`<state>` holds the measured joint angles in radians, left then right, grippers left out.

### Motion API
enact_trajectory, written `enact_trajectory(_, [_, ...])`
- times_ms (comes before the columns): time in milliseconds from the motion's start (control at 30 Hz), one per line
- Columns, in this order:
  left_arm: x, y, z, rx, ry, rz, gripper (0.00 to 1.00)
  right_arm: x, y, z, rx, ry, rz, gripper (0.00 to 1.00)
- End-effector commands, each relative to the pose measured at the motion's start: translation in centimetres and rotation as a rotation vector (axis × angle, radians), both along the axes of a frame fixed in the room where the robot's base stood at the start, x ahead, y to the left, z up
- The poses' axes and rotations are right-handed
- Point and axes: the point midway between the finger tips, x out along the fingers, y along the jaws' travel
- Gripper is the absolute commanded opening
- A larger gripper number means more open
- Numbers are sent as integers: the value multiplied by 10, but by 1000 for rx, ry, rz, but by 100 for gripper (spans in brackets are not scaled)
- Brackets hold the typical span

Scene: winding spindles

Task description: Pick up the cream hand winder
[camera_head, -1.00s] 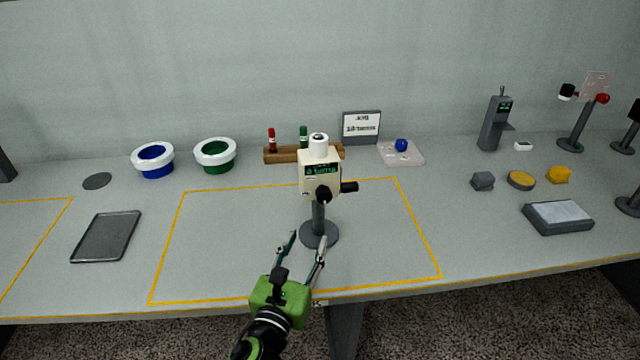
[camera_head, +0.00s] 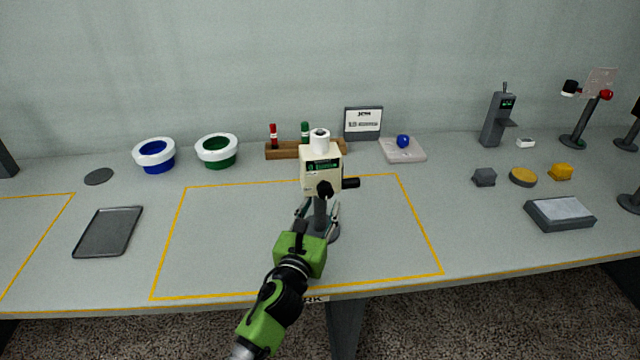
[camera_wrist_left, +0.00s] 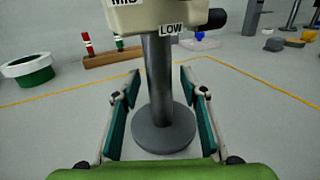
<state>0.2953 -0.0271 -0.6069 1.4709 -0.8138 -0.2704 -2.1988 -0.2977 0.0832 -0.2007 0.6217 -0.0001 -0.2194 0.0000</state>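The cream hand winder (camera_head: 321,176) stands upright inside the yellow-outlined area, in the middle of the head view. It has a cream box head with a white spool on top, a dark knob at the right, a grey post and a round grey base. In the left wrist view its post (camera_wrist_left: 158,85) rises between my fingers, and the head is cut off at the top. My left gripper (camera_head: 317,212) is open, with one finger on each side of the post; it also shows in the left wrist view (camera_wrist_left: 158,92). Gaps show between fingers and post. My right gripper is not in view.
A dark tray (camera_head: 108,232) lies to the left. A blue-lined bowl (camera_head: 154,155) and a green-lined bowl (camera_head: 217,150) stand behind, near a wooden rack (camera_head: 285,150) with red and green spindles. The outlined area around the winder is clear.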

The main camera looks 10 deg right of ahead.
Motion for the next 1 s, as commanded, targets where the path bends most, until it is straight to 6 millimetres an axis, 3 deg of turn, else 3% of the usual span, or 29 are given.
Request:
enact_trajectory(67, [0, 0, 0, 0, 0, 0, 40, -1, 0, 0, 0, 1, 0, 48])
enact_trajectory(233, [0, 0, 0, 0, 1, 0, 0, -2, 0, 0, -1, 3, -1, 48])
enact_trajectory(667, [0, 0, 7, -2, -5, -1, 0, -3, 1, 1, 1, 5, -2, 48])
enact_trajectory(1000, [-5, 0, 43, -1, -8, -3, 0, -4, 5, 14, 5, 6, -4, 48])
